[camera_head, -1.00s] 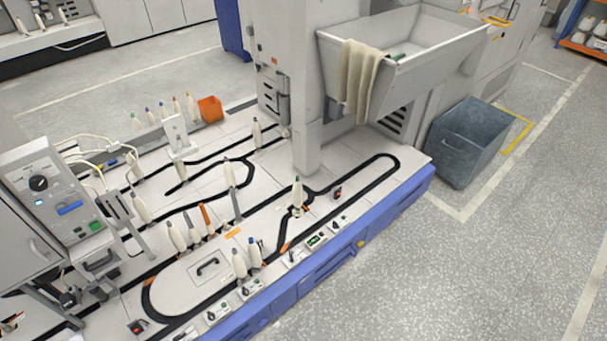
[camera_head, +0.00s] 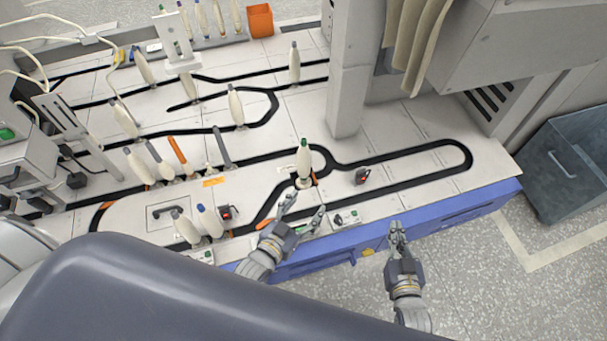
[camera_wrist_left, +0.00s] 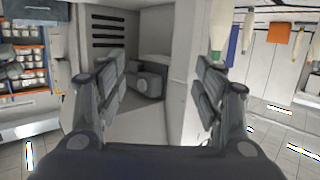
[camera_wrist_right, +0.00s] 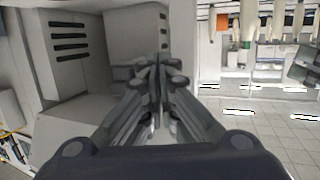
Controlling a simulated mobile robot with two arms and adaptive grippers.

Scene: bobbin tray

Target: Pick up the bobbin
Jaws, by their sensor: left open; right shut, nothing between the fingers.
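Several cream bobbins stand on the machine's white top. The one nearest my grippers is a cream bobbin with a green tip (camera_head: 303,161), upright beside the black track near the middle. My left gripper (camera_head: 303,213) is open and empty, just in front of that bobbin and apart from it. My left wrist view shows its two spread fingers (camera_wrist_left: 163,95) with nothing between them. My right gripper (camera_head: 397,232) is shut and empty over the machine's front edge, to the right. Its closed fingers (camera_wrist_right: 158,75) also show in the right wrist view.
Black tracks (camera_head: 405,157) loop over the white top. A grey pillar (camera_head: 352,80) stands behind the green-tipped bobbin. Two bobbins (camera_head: 186,227) stand at the front left. An orange box (camera_head: 260,20) is at the back. A grey bin (camera_head: 570,165) stands on the floor at right.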

